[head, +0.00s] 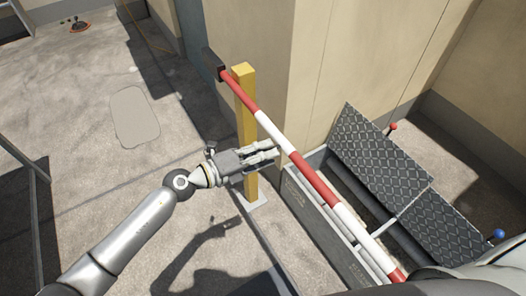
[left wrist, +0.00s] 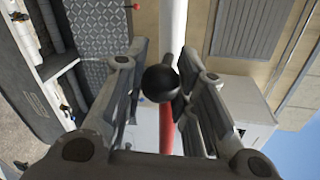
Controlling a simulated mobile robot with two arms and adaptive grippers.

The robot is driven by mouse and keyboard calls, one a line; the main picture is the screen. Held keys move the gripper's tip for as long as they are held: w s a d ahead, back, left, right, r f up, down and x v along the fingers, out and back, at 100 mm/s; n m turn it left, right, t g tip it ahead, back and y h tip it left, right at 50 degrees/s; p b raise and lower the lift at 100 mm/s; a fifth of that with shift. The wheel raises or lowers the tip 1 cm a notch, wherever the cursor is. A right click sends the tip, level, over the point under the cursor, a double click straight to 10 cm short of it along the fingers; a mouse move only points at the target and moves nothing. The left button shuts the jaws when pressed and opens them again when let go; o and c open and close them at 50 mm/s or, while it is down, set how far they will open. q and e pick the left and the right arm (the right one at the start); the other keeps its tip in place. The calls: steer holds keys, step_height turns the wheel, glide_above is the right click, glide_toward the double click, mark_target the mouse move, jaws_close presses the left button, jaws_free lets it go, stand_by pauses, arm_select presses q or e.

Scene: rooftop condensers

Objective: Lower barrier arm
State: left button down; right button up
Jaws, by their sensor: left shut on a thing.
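The barrier arm (head: 270,128) is a red-and-white striped bar. It runs from the top of a yellow post (head: 247,125) toward the lower right of the head view, with a dark block (head: 213,64) at its far end. I cannot tell its exact tilt. My left gripper (head: 276,153) is beside the bar, just right of the post. In the left wrist view a round black knob (left wrist: 160,84) sits between the fingers of my left gripper (left wrist: 153,77), in front of the bar (left wrist: 172,25). The gripper is shut on this knob. My right gripper is not seen.
Dark tread-plate lids (head: 382,155) stand beside a frame-edged opening at the right, with a red knob (head: 393,126) and a blue knob (head: 498,234). A beige wall (head: 290,60) rises behind the bar. The concrete floor at left (head: 90,150) is mostly clear.

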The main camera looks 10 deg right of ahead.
arm_select(q)
steer(key=shift+s+f, duration=0.3)
steer(key=shift+f, duration=0.25)
steer(key=c, duration=1.1)
jaws_free()
steer(key=shift+c, duration=0.2)
steer(key=shift+w+r, duration=0.1)
steer(key=shift+r, duration=0.05)
steer(key=shift+a+r, duration=0.1)
steer(key=shift+a, duration=0.05)
steer(key=v, duration=1.1)
steer(key=shift+s+a, duration=0.2)
steer(key=shift+a, duration=0.1)
